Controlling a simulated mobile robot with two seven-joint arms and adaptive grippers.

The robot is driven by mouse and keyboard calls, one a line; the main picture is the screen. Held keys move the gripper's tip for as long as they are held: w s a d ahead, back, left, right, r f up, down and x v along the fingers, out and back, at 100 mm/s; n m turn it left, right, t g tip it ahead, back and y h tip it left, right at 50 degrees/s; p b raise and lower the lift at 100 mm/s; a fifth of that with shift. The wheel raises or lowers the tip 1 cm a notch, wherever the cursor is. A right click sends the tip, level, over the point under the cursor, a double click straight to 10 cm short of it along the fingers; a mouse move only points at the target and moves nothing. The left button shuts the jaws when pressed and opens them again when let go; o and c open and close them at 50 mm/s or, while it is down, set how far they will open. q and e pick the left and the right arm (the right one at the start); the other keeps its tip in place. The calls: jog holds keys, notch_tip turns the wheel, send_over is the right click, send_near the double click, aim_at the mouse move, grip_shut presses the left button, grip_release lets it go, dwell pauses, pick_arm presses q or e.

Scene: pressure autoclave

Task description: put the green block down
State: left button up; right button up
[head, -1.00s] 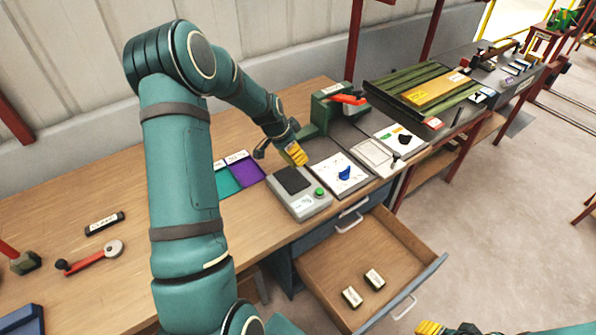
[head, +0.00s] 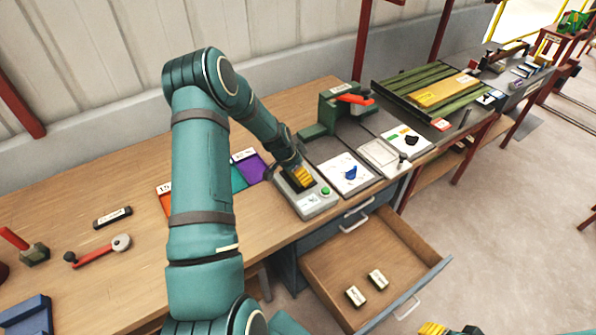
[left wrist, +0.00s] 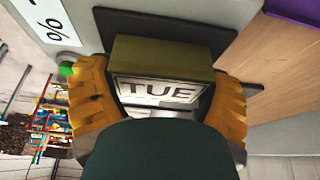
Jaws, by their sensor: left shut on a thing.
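My left gripper (head: 302,179) is low over the dark pad of a grey device (head: 313,204) with a green button. In the left wrist view its yellow fingers (left wrist: 160,105) are shut on an olive-green block (left wrist: 170,58) with a white label reading "TUE". The block is over the dark pad (left wrist: 215,35); I cannot tell whether it touches it. In the head view the block is hidden by the gripper. My right gripper (head: 448,329) shows only partly at the bottom edge, and its opening is unclear.
An open drawer (head: 330,258) below the bench holds two labelled blocks (head: 366,287). Purple (head: 250,171) and teal mats lie left of the device. A white board with a blue piece (head: 350,173) lies right of it. A green press with a red handle (head: 352,99) stands behind.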

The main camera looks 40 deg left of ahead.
pick_arm(q)
jog(key=o, duration=1)
jog(key=v, duration=1.2)
jog(key=shift+n+h, duration=0.4)
jog(key=d+f, duration=0.1)
jog(key=d, duration=0.1)
jog(key=d+f, duration=0.2)
jog(key=d, duration=0.1)
jog(key=d+f, duration=0.1)
jog(key=d, duration=0.2)
jog(key=shift+w+d+f, duration=0.2)
jog(key=shift+f, duration=0.15)
jog(key=s+d+f+n, duration=0.1)
jog(key=s+d+f, duration=0.2)
jog(key=d, duration=0.6)
jog(key=s+d+f+n+g+h, duration=0.1)
jog(key=s+d+f+n, duration=0.1)
jog(key=s+d, duration=0.4)
jog(key=s+d+f+n+g, duration=0.1)
jog(key=s+d+f, duration=0.3)
jog(key=d, duration=0.8)
jog(key=shift+s+d+f+h, duration=0.3)
jog(key=shift+s+f+h, duration=0.1)
jog(key=shift+f, duration=0.05)
jog(key=shift+f, duration=0.1)
